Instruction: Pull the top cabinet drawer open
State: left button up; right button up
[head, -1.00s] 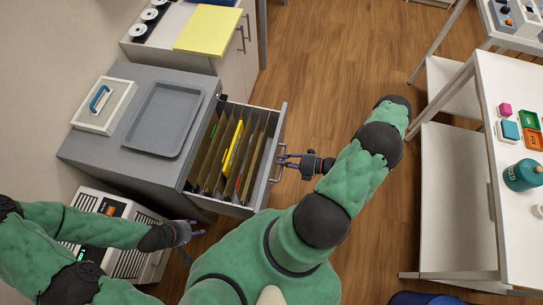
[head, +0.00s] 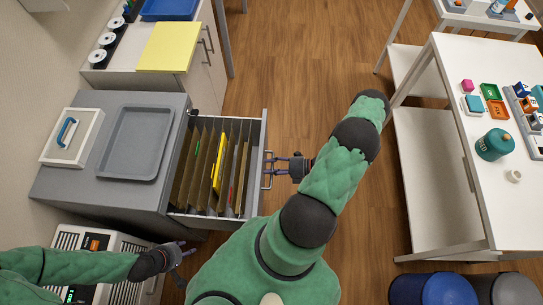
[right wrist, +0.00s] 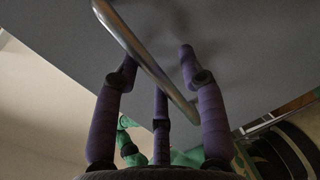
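The top drawer (head: 257,150) of the grey cabinet (head: 85,185) stands pulled out, with hanging folders inside. Its metal bar handle (head: 267,182) is on the drawer front, and the handle also crosses the right wrist view (right wrist: 140,52) diagonally. My right gripper (head: 272,169) is at the handle. In the right wrist view its fingers (right wrist: 157,65) are spread, with the bar passing between them; firm contact is not visible. My left gripper (head: 190,249) is empty, low at the left beside the cabinet, with its fingers apart.
Bins (head: 435,290) stand at the lower right. Wooden floor between is clear.

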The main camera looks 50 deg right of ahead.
jog(key=shift+d, duration=0.1)
jog(key=v, duration=1.2)
jog(key=shift+f, duration=0.1)
dwell(0.4)
